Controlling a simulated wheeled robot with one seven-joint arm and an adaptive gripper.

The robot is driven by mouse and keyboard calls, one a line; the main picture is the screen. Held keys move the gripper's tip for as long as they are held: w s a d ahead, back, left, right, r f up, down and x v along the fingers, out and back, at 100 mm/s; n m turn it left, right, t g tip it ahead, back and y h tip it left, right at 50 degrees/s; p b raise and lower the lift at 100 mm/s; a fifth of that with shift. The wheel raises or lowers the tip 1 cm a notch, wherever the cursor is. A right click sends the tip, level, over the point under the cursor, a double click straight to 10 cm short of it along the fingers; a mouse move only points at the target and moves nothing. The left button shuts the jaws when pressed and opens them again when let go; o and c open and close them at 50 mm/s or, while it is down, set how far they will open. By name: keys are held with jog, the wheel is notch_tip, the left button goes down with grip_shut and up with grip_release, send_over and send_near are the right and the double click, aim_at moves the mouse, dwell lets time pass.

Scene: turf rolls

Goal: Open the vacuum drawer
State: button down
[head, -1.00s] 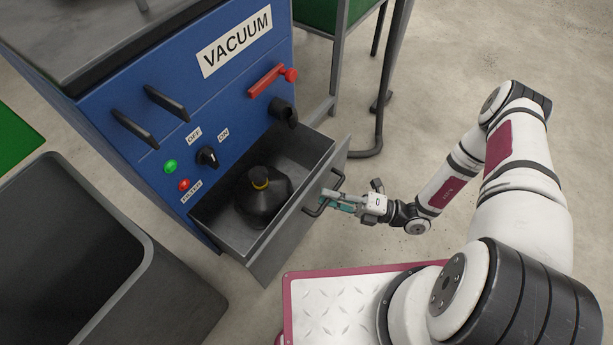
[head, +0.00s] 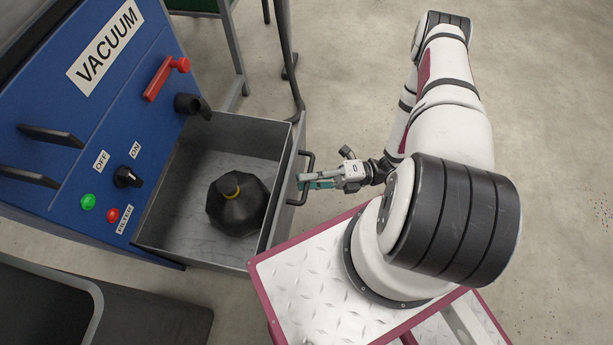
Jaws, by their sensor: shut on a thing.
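The vacuum drawer (head: 185,238) is a grey metal box standing pulled out from the blue vacuum cabinet (head: 60,95). A black bag with a yellow tie (head: 236,208) lies inside it. The drawer's dark bar handle (head: 309,162) is on its right-hand front. My gripper (head: 306,182) is at this handle, shut on it. The fingertips partly hide the handle's middle.
The cabinet face carries a red lever (head: 160,80), a black pipe outlet (head: 190,104), a black knob (head: 127,177) and green and red buttons. A dark open bin (head: 50,305) stands at the lower left. A metal-legged stand (head: 235,50) is behind the drawer. Concrete floor at right is clear.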

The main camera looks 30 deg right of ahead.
jog(key=c, duration=1.9)
grip_release()
jog(key=shift+w, duration=0.1)
jog(key=v, duration=1.2)
jog(key=shift+d, duration=0.1)
